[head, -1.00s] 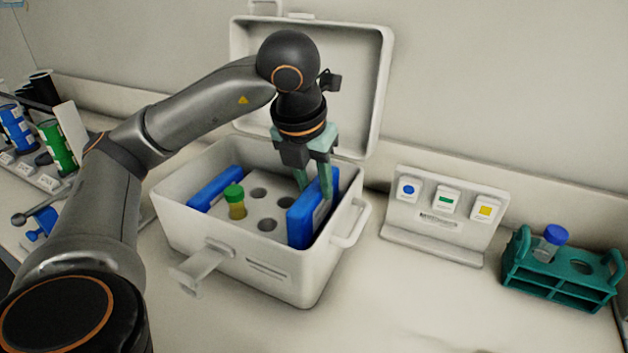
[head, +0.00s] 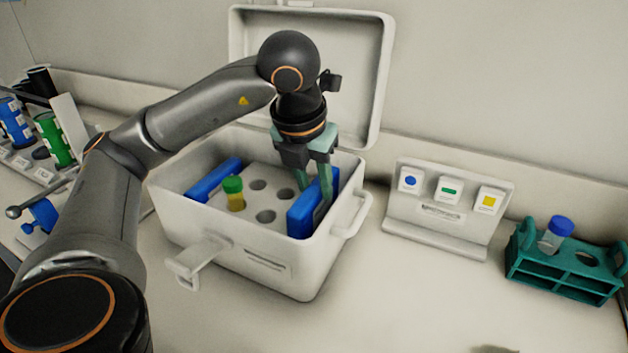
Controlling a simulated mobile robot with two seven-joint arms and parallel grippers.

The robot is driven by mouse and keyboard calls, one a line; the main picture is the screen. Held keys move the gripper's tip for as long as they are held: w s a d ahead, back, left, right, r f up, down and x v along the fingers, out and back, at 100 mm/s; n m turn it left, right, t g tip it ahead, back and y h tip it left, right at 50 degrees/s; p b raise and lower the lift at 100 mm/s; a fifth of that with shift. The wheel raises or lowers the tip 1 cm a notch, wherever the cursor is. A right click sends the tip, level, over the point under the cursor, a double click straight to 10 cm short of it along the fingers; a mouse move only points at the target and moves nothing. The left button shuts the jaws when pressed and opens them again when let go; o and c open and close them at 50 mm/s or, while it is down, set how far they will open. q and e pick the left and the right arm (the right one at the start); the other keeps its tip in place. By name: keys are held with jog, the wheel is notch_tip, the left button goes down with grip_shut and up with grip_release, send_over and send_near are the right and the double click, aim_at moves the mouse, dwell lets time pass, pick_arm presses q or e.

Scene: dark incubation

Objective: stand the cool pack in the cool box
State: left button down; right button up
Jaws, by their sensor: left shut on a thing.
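The white cool box (head: 225,236) stands open on the bench with its lid (head: 350,75) raised at the back. My left gripper (head: 319,187) points down into the box and is shut on a blue cool pack (head: 303,213). That pack is upright along the right inner wall, with its lower part inside the box. Whether it touches the bottom is hidden. A second blue cool pack (head: 214,179) sits along the left inner wall. A green-capped tube (head: 234,193) stands in the insert (head: 262,203) between them. My right gripper is not in view.
A white stand with blue, green and yellow labels (head: 446,206) is right of the box. A teal rack (head: 565,262) with a blue-capped tube (head: 556,233) stands farther right. Blue and green containers (head: 52,137) are at far left. The bench front right is mostly clear.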

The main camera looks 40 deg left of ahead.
pick_arm(q)
jog(key=shift+f+b, duration=0.4)
